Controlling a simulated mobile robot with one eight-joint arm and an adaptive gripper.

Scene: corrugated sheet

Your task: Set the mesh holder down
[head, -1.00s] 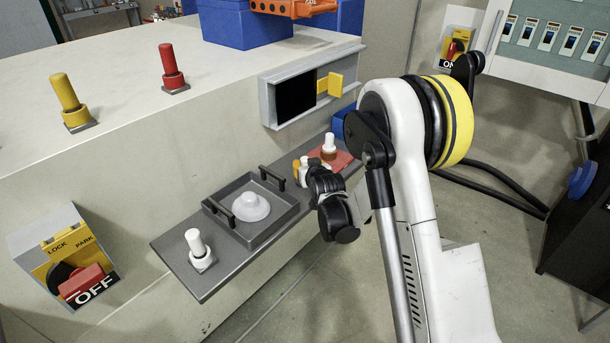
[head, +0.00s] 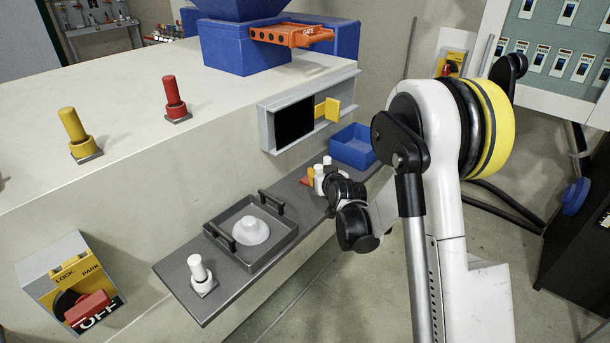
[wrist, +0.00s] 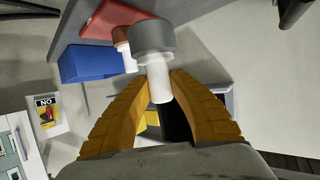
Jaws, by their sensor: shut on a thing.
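The mesh holder (wrist: 155,45), as I take the held piece to be, has a grey round head and a white handle. In the wrist view its handle is between the orange fingers of my gripper (wrist: 160,88), which is shut on it. In the head view its white part (head: 319,179) shows beside my black wrist, over the shelf. A red plate (wrist: 98,20) is behind it, mostly hidden by my gripper in the head view. A brown-based piece with a white handle (wrist: 128,55) stands on the plate, close to the held piece. Whether the holder touches anything is unclear.
The grey shelf (head: 185,287) carries a square tray (head: 275,248) with a white dome and a white peg (head: 200,270). A blue bin (head: 352,147) is at the far end. The machine wall with a yellow-handled window (head: 327,108) is close behind.

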